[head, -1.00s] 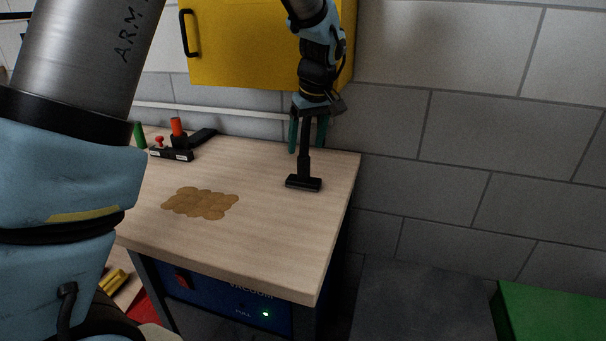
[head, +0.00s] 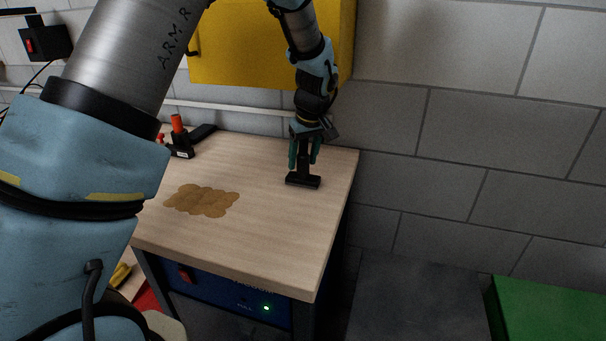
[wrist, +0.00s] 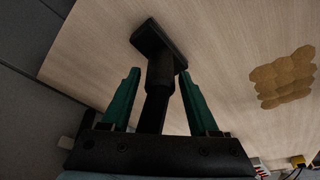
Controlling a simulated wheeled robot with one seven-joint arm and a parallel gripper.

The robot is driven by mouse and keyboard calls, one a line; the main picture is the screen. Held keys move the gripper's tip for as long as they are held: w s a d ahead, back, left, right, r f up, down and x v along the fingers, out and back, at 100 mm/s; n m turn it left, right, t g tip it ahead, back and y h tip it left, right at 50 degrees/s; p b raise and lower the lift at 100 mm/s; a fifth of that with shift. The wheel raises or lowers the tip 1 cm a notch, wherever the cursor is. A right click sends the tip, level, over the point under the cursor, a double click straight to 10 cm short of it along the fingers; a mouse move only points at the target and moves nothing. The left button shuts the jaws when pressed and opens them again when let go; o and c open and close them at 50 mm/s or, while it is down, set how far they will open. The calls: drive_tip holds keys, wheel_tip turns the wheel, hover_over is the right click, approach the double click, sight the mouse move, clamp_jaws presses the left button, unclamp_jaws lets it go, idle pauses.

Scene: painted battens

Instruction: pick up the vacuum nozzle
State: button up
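The black vacuum nozzle (head: 303,181) stands upright on the wooden bench top near its right edge, its wide flat foot down. In the wrist view, the nozzle's tube (wrist: 158,88) runs up between the two green fingers. My gripper (head: 305,160) is above the foot and around the tube, pointing down. In the wrist view, my gripper (wrist: 162,75) is open, with a gap between the tube and each finger. The upper end of the tube is hidden by the gripper body.
A brown stain (head: 202,200) lies on the bench top (head: 262,235). A yellow cabinet (head: 240,50) hangs on the wall behind. A green box (head: 550,312) sits at lower right.

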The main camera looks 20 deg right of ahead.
clamp_jaws()
drive_tip(key=shift+r, duration=0.1)
idle(0.5)
drive_tip(key=shift+r+b, duration=0.45)
drive_tip(key=shift+r, duration=0.05)
wheel_tip(320, 180, up, 2)
drive_tip(key=shift+r+b, duration=0.15)
drive_tip(key=shift+b, duration=0.45)
drive_tip(key=s+a+b, duration=0.5)
drive_tip(key=s+a, duration=0.7)
drive_tip(key=s, duration=0.1)
drive_tip(key=shift+a, duration=0.15)
drive_tip(key=shift+s, duration=0.1)
